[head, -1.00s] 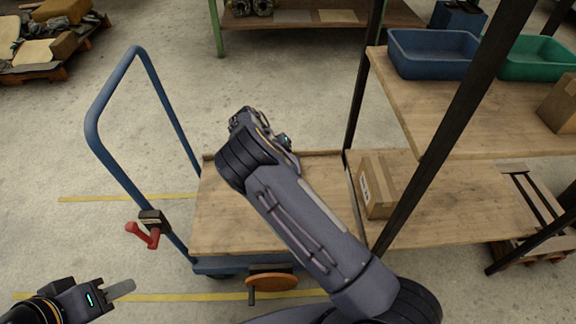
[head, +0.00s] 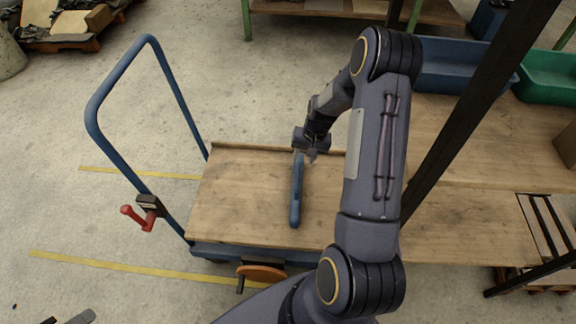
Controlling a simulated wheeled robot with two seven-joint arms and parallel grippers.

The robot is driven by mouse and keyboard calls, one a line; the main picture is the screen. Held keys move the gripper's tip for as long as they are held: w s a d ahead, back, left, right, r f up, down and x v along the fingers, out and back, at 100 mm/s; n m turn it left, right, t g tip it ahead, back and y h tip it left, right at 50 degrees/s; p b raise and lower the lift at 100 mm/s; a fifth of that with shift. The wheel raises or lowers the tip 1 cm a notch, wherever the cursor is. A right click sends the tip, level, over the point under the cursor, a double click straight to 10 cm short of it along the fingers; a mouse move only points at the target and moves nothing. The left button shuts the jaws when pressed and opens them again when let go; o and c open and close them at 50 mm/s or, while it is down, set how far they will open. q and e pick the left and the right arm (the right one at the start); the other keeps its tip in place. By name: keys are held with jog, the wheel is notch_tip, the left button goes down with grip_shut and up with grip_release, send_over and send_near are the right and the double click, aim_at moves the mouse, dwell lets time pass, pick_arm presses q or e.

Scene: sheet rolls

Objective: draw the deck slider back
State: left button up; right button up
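A wooden cart deck (head: 235,200) fills the middle of the head view. A long blue bar (head: 295,198), seemingly the deck slider, lies across it from front to back. My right gripper (head: 310,157) is at the far end of this bar, close to it. Its fingers are small and partly hidden, so I cannot tell whether they touch or grip the bar. My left gripper (head: 76,319) shows only a grey finger at the bottom left edge, away from the deck.
The cart has a blue push handle (head: 96,103), a red lever (head: 140,218) and an orange crank wheel (head: 262,273). Right of the deck stands a wooden shelf (head: 460,225) with dark posts. Blue (head: 450,67) and green (head: 548,78) bins stand on its upper level.

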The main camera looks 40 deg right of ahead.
aim_at(298, 172)
jog(key=f, duration=0.2)
jog(key=f+b, duration=0.1)
jog(key=f, duration=0.2)
jog(key=w+a+f, duration=0.1)
jog(key=f, duration=0.1)
jog(key=shift+f, duration=0.3)
jog(key=shift+c, duration=0.4)
grip_shut()
